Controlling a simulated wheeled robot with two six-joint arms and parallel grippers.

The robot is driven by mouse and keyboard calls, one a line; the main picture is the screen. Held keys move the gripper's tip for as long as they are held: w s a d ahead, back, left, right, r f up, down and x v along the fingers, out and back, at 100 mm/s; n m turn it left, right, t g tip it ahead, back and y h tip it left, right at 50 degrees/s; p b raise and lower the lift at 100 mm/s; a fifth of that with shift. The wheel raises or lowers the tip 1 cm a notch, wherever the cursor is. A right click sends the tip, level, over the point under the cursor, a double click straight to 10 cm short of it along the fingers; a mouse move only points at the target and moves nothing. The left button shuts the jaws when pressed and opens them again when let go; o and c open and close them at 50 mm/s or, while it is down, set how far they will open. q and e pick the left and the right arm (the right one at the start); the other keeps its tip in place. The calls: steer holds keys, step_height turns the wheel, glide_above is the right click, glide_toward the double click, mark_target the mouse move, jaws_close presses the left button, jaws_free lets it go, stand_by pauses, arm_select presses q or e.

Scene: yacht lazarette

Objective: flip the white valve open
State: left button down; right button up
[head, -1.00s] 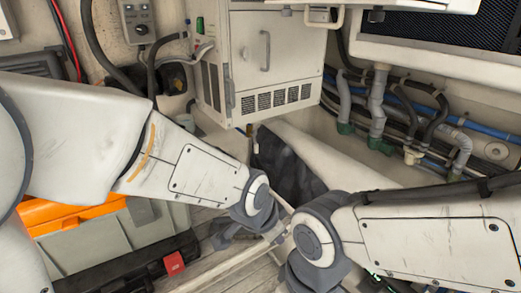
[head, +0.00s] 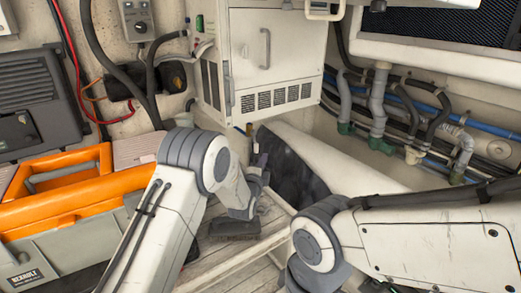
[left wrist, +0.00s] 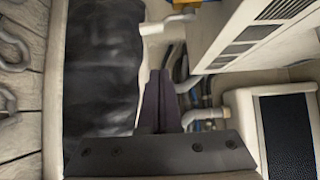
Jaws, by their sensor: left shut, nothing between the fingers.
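A white lever handle (left wrist: 166,25), which looks like the valve handle, shows in the left wrist view beside the lower corner of the white cabinet, ahead of my fingertips. Blue and yellow parts sit close to it. My left gripper (left wrist: 159,78) is shut and empty, its two dark fingers together, with a visible gap to the handle. In the head view my left gripper (head: 261,162) is below the cabinet's lower left corner, near a small yellow fitting (head: 249,129). My right gripper is out of the picture.
The white cabinet (head: 280,45) stands above the left gripper. A dark bag (head: 290,170) lies right beside it. Pipes and hoses (head: 378,105) run along the right wall. An orange and grey toolbox (head: 75,215) stands at left. Wooden slats (head: 235,255) lie below.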

arm_select(q)
steer(key=p+x, duration=0.4)
steer(key=x, duration=0.6)
steer(key=shift+s+a+p, duration=0.3)
steer(key=shift+a+p, duration=0.1)
steer(key=shift+a, duration=0.2)
steer(key=shift+s+a+p, duration=0.25)
steer(key=shift+a+p, duration=0.2)
steer(key=shift+a, duration=0.15)
steer(key=shift+s+a+p, duration=0.3)
steer(key=shift+a+p, duration=0.1)
steer(key=shift+a, duration=0.25)
